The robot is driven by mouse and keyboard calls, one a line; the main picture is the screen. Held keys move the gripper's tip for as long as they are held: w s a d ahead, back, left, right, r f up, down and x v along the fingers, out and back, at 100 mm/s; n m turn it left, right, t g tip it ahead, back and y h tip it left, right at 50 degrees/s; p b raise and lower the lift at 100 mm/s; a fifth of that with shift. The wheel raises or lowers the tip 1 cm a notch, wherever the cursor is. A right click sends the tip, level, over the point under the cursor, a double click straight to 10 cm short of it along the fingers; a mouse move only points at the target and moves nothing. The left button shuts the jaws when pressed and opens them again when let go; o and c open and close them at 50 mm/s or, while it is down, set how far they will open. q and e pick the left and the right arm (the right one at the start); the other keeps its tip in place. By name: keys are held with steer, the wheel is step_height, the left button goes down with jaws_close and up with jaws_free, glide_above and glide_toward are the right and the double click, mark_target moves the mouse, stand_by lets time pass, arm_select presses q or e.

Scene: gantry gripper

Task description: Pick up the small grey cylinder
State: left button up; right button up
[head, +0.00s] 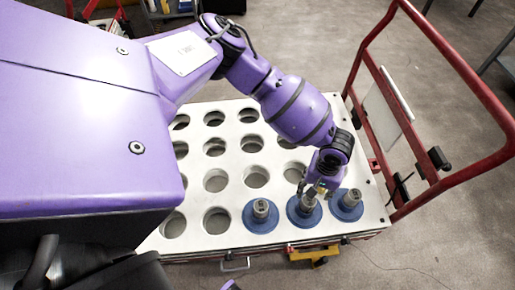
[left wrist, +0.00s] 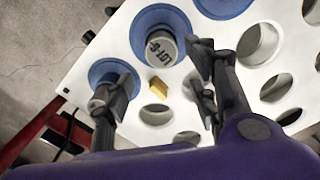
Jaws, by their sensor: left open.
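Three grey cylinders stand in blue round bases along the near right edge of a white board (head: 235,171): the left cylinder (head: 261,208), the middle cylinder (head: 308,201) and the right cylinder (head: 349,198). My left gripper (head: 314,190) is low over the middle one and partly hides it. In the left wrist view my left gripper (left wrist: 152,65) is open and empty. The middle cylinder (left wrist: 162,49), with dark lettering on top, lies ahead between its fingers. Another cylinder (left wrist: 99,101) is partly behind the left finger. I cannot tell whether a finger touches anything. My right gripper is out of view.
The white board has rows of empty round holes (head: 217,220). A red cart handle (head: 440,50) rises at the right. A small yellow piece (left wrist: 158,87) shows between the fingers. A yellow part (head: 315,253) sits at the cart's near edge.

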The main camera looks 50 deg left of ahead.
mark_target(311, 200)
arm_select(q)
steer(key=shift+s+d+f+b, duration=0.15)
steer(key=shift+s+d+f, duration=0.05)
steer(key=shift+f, duration=0.4)
steer(key=shift+s+d+f+b, duration=0.15)
steer(key=shift+f, duration=0.4)
step_height(311, 200, down, 4)
steer(key=shift+a+f+b, duration=0.1)
steer(key=shift+f+b, duration=0.15)
steer(key=shift+b, duration=0.25)
steer(key=shift+f, duration=0.4)
steer(key=shift+w, duration=0.1)
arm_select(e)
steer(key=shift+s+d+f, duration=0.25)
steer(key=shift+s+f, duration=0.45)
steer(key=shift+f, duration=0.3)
arm_select(q)
jaws_close()
